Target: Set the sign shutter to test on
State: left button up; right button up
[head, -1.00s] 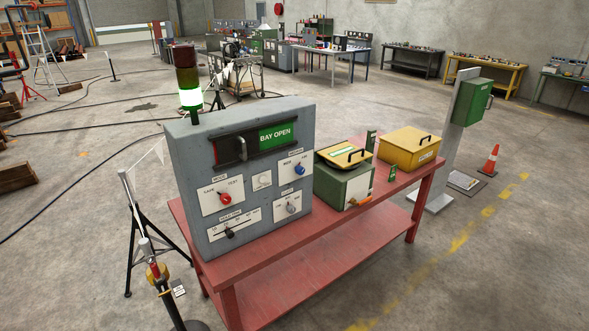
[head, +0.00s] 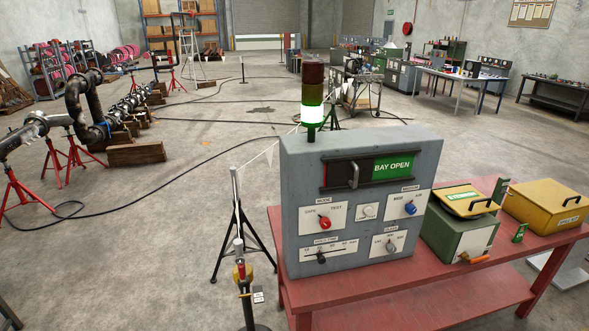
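The grey control panel (head: 300,225) stands upright on the red table. The sign shutter (head: 340,174) is in a dark frame near the panel's top. Its dark plate with an upright handle (head: 353,175) covers the left part, with a thin red strip at the left end. The green "BAY OPEN" sign (head: 393,166) shows on the right. Below are a red mode knob (head: 325,222), a blue knob (head: 410,207), a grey knob (head: 391,245) and a black slider (head: 321,257). Neither of my grippers is in view.
A lamp tower (head: 312,95) with a lit green section rises behind the panel. A green box (head: 455,235) and yellow box (head: 545,208) share the red table (head: 375,305). A barrier post (head: 243,280) and tripod (head: 238,230) stand left of it.

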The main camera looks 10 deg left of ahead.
aim_at(352, 173)
jog(key=u, duration=0.25)
jog(key=i, duration=1.4)
jog(key=z, duration=0.8)
